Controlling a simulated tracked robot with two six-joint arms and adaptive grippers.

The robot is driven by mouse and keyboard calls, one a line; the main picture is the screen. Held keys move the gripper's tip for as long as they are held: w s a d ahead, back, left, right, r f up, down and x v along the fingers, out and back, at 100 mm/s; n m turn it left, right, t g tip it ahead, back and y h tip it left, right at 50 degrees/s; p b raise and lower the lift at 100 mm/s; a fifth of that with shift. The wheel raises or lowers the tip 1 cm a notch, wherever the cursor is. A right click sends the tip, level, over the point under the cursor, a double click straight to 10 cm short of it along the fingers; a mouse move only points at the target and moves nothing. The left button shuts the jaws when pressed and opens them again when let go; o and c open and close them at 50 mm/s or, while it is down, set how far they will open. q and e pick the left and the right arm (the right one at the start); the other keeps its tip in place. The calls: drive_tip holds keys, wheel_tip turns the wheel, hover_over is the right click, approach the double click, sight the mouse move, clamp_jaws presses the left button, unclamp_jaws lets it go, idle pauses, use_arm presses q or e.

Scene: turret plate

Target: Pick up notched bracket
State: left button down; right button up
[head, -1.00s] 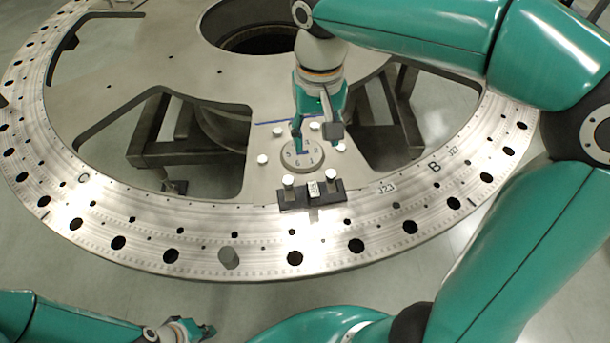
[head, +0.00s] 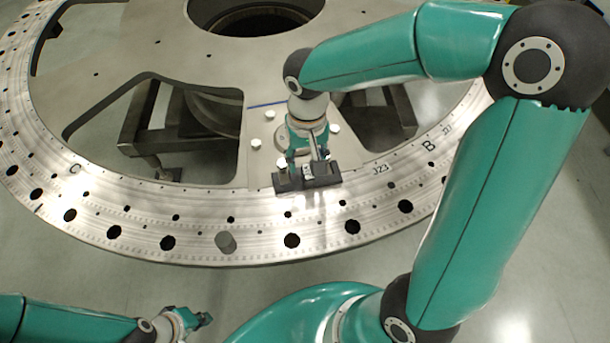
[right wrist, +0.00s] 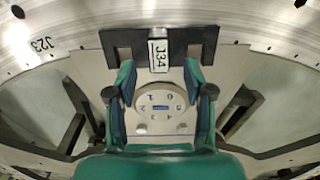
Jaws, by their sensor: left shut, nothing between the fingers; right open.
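The notched bracket (head: 287,182) is a dark, flat block near the front rim of the metal plate. In the right wrist view the bracket (right wrist: 118,42) lies across the top, with a white label (right wrist: 158,55) at its middle. My right gripper (head: 306,157) is open, just behind and over the bracket. In the right wrist view the gripper's two fingertips (right wrist: 159,72) are spread near the bracket's near edge, one on each side of the label. I cannot tell whether they touch it. My left gripper (head: 203,319) is shut and empty at lower left, away from the plate.
A round numbered disc (right wrist: 160,105) lies on the plate between the fingers. White pegs (head: 256,143) stand around it. A grey plug (head: 226,242) sits in a rim hole. The plate rim (head: 110,205) is otherwise clear, with large openings behind it.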

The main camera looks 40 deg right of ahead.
sight(307, 167)
wheel_tip(307, 167, down, 3)
drive_tip(key=shift+f, duration=0.2)
clamp_jaws()
